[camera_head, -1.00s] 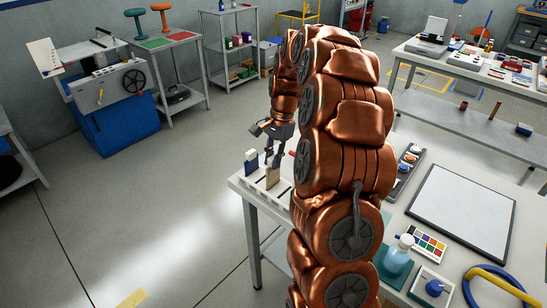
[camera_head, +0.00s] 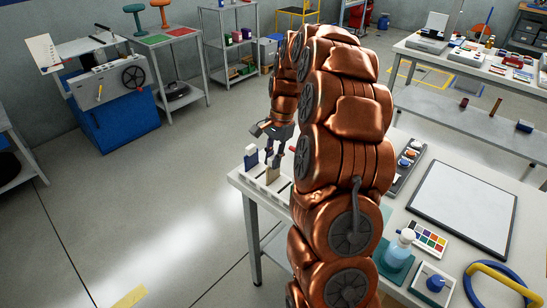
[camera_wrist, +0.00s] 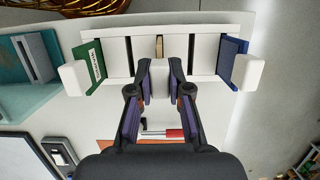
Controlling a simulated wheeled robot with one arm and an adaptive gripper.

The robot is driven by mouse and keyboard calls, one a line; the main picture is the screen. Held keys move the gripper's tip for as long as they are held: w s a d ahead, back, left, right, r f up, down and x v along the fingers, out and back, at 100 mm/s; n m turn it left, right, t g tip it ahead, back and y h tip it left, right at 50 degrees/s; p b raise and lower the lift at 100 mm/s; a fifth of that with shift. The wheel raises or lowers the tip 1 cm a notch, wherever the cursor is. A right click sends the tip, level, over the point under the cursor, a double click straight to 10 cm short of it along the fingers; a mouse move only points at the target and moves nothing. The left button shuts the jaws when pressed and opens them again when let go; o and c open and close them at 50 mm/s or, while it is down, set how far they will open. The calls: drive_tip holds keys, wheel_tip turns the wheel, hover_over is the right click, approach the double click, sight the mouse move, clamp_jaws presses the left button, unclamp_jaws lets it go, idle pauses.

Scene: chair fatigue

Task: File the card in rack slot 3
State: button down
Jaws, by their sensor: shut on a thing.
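My gripper (camera_wrist: 159,70) is shut on the pale end block of a tan card (camera_wrist: 159,46). In the head view, my gripper (camera_head: 270,152) is over the rack at the near table's left corner, with the tan card (camera_head: 272,174) below its fingers. The white slotted rack (camera_wrist: 205,53) shows in the wrist view. The tan card lines up with the rack's middle slot, but its depth in the slot is hidden. A green card (camera_wrist: 93,66) stands at the rack's left end and a blue card (camera_wrist: 232,60) at its right end. I cannot read slot numbers.
A red-and-white object (camera_wrist: 172,134) lies near my gripper's base. A teal item (camera_wrist: 35,65) is left of the rack. The table's edge is close on the rack's right, with open floor beyond. A whiteboard (camera_head: 463,207) lies farther along the table.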

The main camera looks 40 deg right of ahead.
drive_tip(key=shift+f, duration=0.45)
drive_tip(key=c, duration=1)
unclamp_jaws()
drive_tip(key=shift+r, duration=0.1)
drive_tip(key=v, duration=1.2)
drive_tip(key=shift+a, duration=0.1)
